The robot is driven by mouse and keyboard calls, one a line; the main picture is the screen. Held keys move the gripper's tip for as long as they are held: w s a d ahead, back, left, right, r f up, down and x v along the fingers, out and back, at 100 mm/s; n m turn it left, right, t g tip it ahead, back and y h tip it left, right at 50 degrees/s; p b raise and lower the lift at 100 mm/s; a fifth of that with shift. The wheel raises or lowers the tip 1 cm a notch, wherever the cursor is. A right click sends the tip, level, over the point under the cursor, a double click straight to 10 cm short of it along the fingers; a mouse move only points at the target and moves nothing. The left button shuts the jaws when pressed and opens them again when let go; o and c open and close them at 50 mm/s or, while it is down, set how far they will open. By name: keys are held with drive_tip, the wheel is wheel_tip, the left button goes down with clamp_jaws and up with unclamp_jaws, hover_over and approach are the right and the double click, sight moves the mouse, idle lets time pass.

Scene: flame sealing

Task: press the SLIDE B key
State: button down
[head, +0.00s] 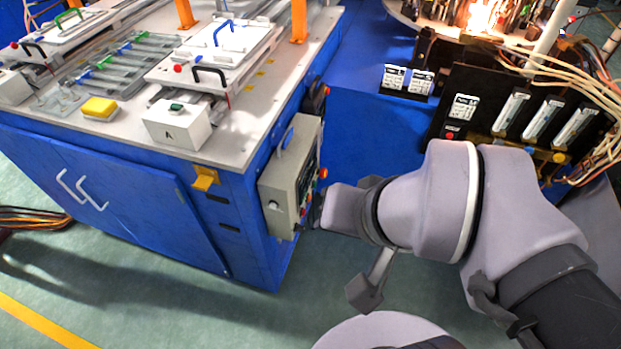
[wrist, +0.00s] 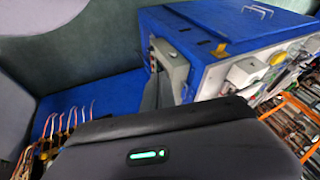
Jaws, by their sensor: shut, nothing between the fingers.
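A grey control box (head: 280,192) is fixed to the right side of the blue bench. Its panel faces right, edge-on to the head view, with red knobs or buttons (head: 323,173) on it. I cannot read any SLIDE B label; the key cannot be told apart. My gripper (head: 318,208) is at the lower part of this panel, very close to it; whether it touches is hidden. In the wrist view the gripper's dark fingers (wrist: 158,92) look shut and empty, beside the grey box (wrist: 172,66).
A black panel (head: 490,90) with cables and a bright flame (head: 483,15) are to the right. Green floor is clear in front.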

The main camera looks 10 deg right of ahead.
drive_tip(key=w+a+f+m+g+y, duration=0.1)
drive_tip(key=w+a+f+m+y, duration=0.3)
drive_tip(key=w+m, duration=0.4)
drive_tip(key=w+a+f+m+g+y, duration=0.2)
drive_tip(key=w+a+m+y, duration=0.1)
drive_tip(key=w+m+y, duration=0.3)
drive_tip(key=w+d+f+m+t, duration=0.3)
drive_tip(key=w+d+f+m, duration=0.1)
drive_tip(key=w+f+m, duration=0.1)
drive_tip(key=w+d+f+m+t+h, duration=0.1)
drive_tip(key=w+d+f+m+t, duration=0.2)
drive_tip(key=w+d+f+m, duration=0.1)
drive_tip(key=w+d+f+m+t+p, duration=0.1)
drive_tip(key=w+d+f+m+t, duration=0.2)
drive_tip(key=w+f+m, duration=0.3)
drive_tip(key=shift+w+d+f+m+h, duration=0.15)
drive_tip(key=shift+d+m+h, duration=0.1)
drive_tip(key=shift+m, duration=0.35)
drive_tip(key=shift+w+d+r+m+h, duration=0.1)
drive_tip(key=shift+w+d+m+h, duration=0.1)
drive_tip(key=shift+m, duration=0.4)
drive_tip(key=d+f+m+t+h, duration=0.3)
drive_tip(key=d+f+m+h, duration=0.3)
drive_tip(key=f, duration=0.7)
drive_tip(key=s+d+m, duration=0.1)
drive_tip(key=d+m, duration=0.1)
drive_tip(key=d, duration=0.1)
drive_tip(key=shift+d+f+m, duration=0.15)
drive_tip(key=shift+d+m, duration=0.25)
